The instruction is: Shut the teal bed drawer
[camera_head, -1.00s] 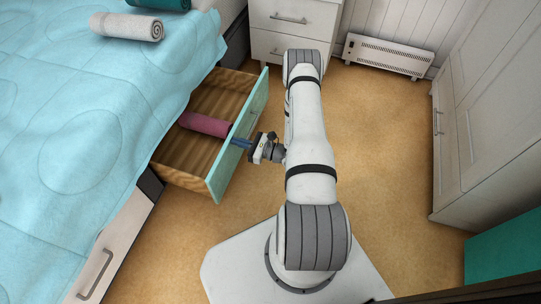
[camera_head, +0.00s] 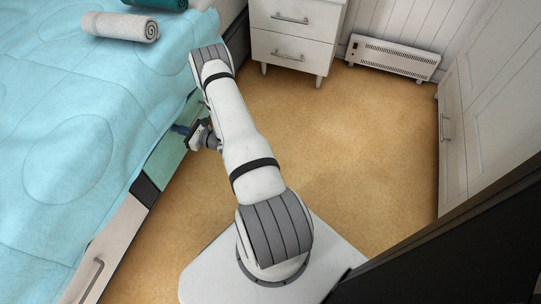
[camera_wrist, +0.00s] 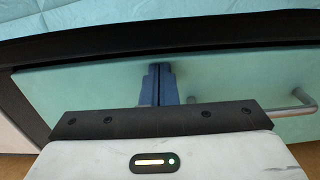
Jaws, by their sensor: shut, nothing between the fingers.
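The teal bed drawer (camera_head: 166,158) sits in the side of the bed, its front about level with the bed frame and its inside hidden. In the wrist view its teal front (camera_wrist: 90,88) spans the picture under a dark frame edge, with a metal bar handle (camera_wrist: 290,106) at the right. My gripper (camera_head: 183,129) is shut and empty, its blue fingertips at the drawer front. In the wrist view the fingers (camera_wrist: 159,72) point at the front, left of the handle; whether they touch it I cannot tell.
The bed (camera_head: 60,150) has a light blue cover with rolled towels (camera_head: 121,27) on it. A white drawer with a handle (camera_head: 97,275) is nearer me. A white cabinet (camera_head: 297,35) and a heater (camera_head: 392,58) stand at the back. The floor (camera_head: 340,140) between is clear.

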